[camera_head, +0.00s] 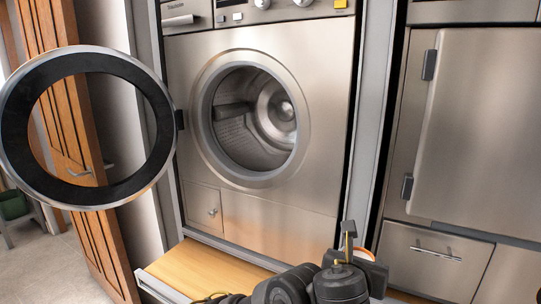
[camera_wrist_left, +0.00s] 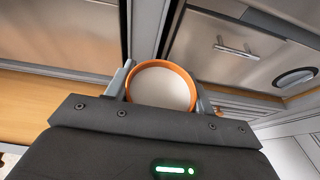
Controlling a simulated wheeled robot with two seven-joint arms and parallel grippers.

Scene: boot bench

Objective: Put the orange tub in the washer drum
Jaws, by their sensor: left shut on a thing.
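The washer (camera_head: 325,120) stands in the middle of the head view. Its round door (camera_head: 158,100) is swung open to the left, and the drum (camera_head: 240,138) shows through the opening, with no tub seen in it. My left gripper (camera_head: 351,240) is low and to the right of the drum opening, in front of the washer. It is shut on the orange tub (camera_wrist_left: 162,86), which shows an orange rim and a pale round face between the two fingers in the left wrist view. In the head view the tub (camera_head: 369,253) is mostly hidden behind the gripper. My right gripper is not in view.
A wooden surface (camera_head: 195,268) lies low in front of the washer. A steel cabinet (camera_head: 470,130) with a drawer (camera_head: 430,252) stands at the right. A wooden slatted door (camera_head: 60,60) is at the left. The space before the drum opening looks clear.

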